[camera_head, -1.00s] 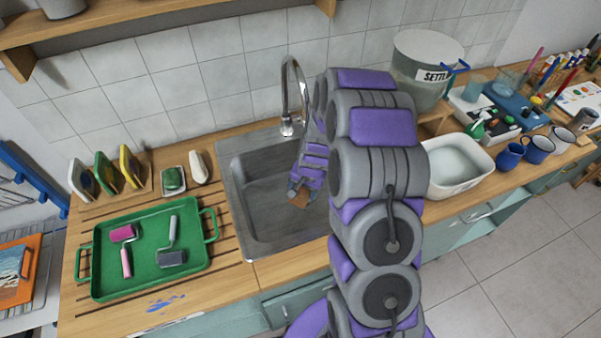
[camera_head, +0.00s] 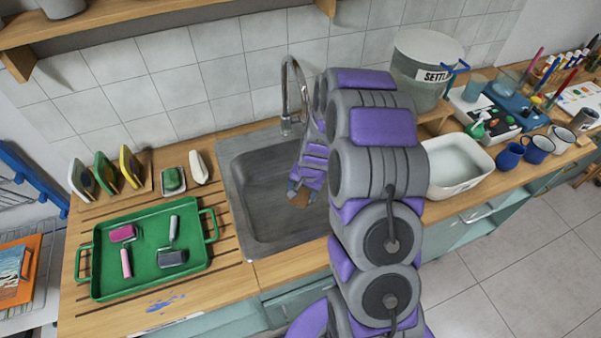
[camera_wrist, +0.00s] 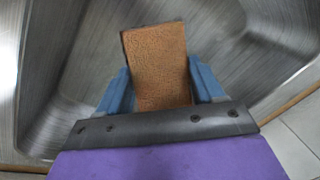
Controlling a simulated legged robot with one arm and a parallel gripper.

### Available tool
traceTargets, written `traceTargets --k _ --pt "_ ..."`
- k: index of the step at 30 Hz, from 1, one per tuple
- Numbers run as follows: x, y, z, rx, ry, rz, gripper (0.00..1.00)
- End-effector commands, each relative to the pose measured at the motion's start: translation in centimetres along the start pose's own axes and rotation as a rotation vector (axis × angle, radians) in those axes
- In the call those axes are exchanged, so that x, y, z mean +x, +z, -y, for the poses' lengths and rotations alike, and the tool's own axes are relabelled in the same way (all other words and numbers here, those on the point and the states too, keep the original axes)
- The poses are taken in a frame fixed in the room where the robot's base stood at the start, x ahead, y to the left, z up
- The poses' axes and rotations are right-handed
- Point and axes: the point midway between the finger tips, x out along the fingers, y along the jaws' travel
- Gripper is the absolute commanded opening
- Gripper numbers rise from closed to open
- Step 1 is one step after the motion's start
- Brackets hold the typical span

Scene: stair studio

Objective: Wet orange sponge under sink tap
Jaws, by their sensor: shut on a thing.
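The orange sponge (camera_wrist: 157,65) looks brownish-orange and is held between the two blue fingers of my gripper (camera_wrist: 160,90) in the wrist view. In the head view the sponge (camera_head: 298,199) is small and partly hidden by my gripper (camera_head: 298,190). My gripper is shut on it, inside the steel sink (camera_head: 255,205). The sink tap (camera_head: 287,95) is a tall chrome arch at the back of the sink, partly behind my arm. I cannot make out any water on the sponge.
A green tray (camera_head: 150,275) with paint rollers lies left of the sink. A small dish with a green scrubber (camera_head: 173,180) stands behind it. A white basin (camera_head: 455,165), blue mugs (camera_head: 510,155) and a large settling bucket (camera_head: 425,70) stand on the right.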

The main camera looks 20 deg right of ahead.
Motion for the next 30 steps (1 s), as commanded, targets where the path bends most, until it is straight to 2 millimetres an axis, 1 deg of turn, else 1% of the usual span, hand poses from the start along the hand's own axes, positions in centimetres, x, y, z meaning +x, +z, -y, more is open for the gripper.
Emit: traceTargets --k 5,8,24,30 --pt "-0.1 0.1 0.0 0.0 0.0 0.0 0.42" --pt "-0.6 0.4 -0.1 0.0 0.0 0.0 0.42" --pt "-4.0 3.7 -0.8 0.0 0.0 0.0 0.42" --pt "-4.6 4.4 -1.0 0.0 0.001 0.001 0.42"
